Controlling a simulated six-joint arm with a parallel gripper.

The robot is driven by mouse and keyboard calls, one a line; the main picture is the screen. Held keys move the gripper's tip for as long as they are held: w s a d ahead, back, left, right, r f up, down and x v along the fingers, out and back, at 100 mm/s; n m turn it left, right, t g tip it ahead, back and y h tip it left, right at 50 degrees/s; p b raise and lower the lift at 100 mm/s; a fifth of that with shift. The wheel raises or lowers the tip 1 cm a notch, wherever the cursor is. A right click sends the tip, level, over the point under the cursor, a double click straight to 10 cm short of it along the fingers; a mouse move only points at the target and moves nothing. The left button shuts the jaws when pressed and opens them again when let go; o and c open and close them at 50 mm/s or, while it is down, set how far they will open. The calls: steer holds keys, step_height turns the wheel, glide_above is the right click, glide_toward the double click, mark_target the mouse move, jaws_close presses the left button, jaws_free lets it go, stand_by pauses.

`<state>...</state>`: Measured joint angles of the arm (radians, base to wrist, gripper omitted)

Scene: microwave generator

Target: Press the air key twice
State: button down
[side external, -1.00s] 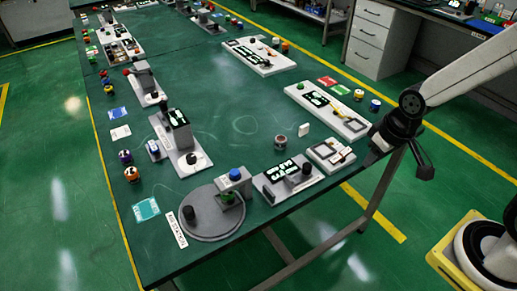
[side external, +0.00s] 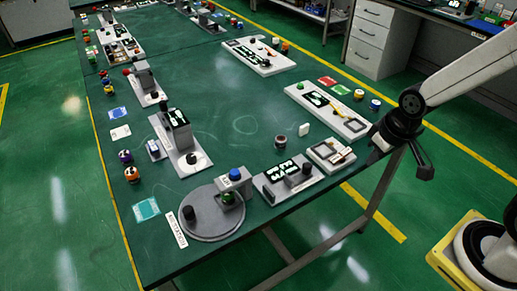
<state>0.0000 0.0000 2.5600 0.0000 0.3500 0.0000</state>
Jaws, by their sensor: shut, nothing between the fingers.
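My gripper (side external: 424,172) is shut and empty. It hangs just off the right edge of the table, at the end of my black wrist. I cannot make out which key is the air key, as the markings are too small to read. A grey round base (side external: 211,222) with a black knob and a blue-topped block stands at the near end of the table. Next to it is a panel with a lit display (side external: 284,169) and a dark knob. My gripper is to the right of both and apart from them. A long white panel (side external: 328,111) lies closer to my wrist.
The green table (side external: 245,125) carries several instruments along its edges, and its middle is mostly clear. A small white pad device (side external: 331,155) and a dark cylinder (side external: 280,142) stand near the right edge. A white drawer cabinet (side external: 380,40) stands behind.

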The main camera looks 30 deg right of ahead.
stand_by(0.8)
steer(key=r+m+t+y, duration=0.15)
steer(key=m+t, duration=0.45)
steer(key=m, duration=1.9)
glide_above(238, 173)
steer(key=shift+a+f+y, duration=0.1)
steer(key=shift+y, duration=0.15)
steer(key=shift+f, duration=0.15)
steer(key=shift+f, duration=4.3)
